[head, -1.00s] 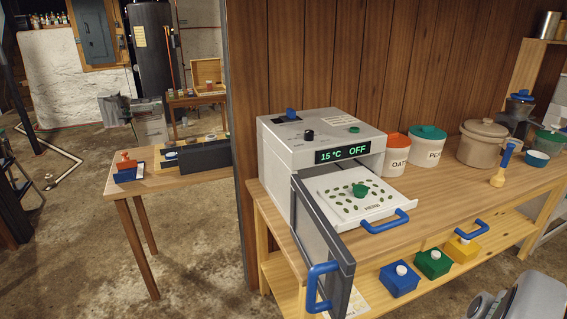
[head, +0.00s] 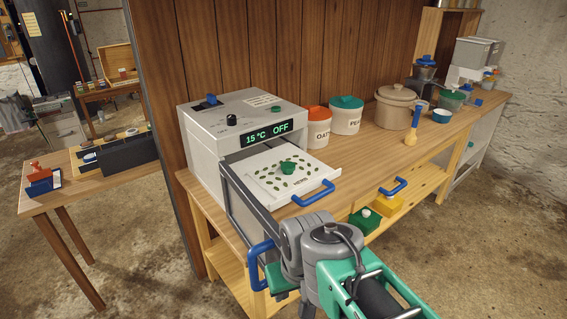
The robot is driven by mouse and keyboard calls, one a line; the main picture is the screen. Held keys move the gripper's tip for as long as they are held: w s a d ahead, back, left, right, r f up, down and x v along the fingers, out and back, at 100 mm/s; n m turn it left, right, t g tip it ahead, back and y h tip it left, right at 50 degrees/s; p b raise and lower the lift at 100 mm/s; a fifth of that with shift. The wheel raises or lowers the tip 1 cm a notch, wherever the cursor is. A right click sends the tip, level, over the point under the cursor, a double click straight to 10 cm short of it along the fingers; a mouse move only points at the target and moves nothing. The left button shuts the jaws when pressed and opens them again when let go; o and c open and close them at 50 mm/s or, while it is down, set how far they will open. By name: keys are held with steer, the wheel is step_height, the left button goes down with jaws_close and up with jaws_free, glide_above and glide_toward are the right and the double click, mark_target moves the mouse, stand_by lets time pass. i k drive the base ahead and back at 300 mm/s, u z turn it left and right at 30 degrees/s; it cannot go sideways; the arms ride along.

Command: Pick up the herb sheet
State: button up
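The herb sheet (head: 280,180) is a white sheet with green leaves, the word HERB and a green knob (head: 287,167) in its middle. It lies on a pulled-out white tray (head: 265,160) with a blue handle (head: 313,194), in front of the grey drying box (head: 207,141). The box's display reads 15 °C OFF and its door (head: 246,203) hangs open. My gripper (head: 284,280) is at the bottom middle, below and in front of the tray, apart from the sheet. Its fingers are hidden or too unclear to read, and nothing shows held.
The open door, with its blue handle (head: 260,265), stands beside my arm. Green and yellow boxes sit on the lower shelf.

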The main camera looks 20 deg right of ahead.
mark_target(282, 176)
steer(key=u, duration=4)
steer(key=k, duration=2.2)
steer(key=z, duration=0.75)
